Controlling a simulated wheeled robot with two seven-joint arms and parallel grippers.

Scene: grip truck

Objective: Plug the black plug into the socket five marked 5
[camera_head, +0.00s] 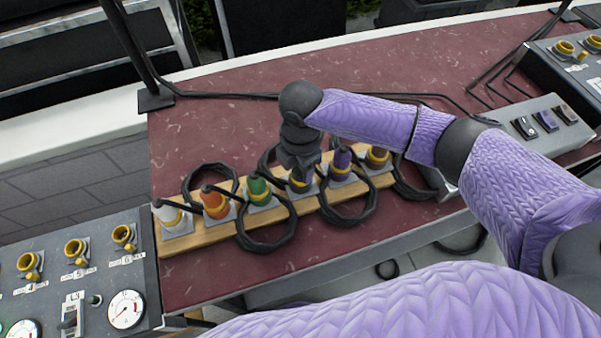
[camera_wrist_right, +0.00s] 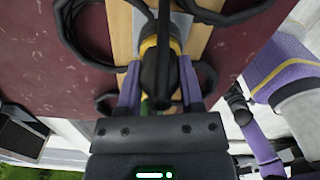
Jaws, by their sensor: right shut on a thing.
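The black plug (camera_wrist_right: 159,72) sits at its holder on the wooden rack, with a yellow collar beneath it. My right gripper (camera_head: 302,176) reaches down over it from above and hides most of it in the head view. In the right wrist view, the two purple fingers (camera_wrist_right: 158,93) are shut on the black plug, one on each side. Socket five (camera_head: 75,250) is a yellow-ringed socket on the grey panel at the lower left, between sockets 4 and 6, and shows no plug in it. My left gripper is not recognisable in either view.
A switch box (camera_head: 545,125) is at the right. The dark red tabletop behind is mostly clear.

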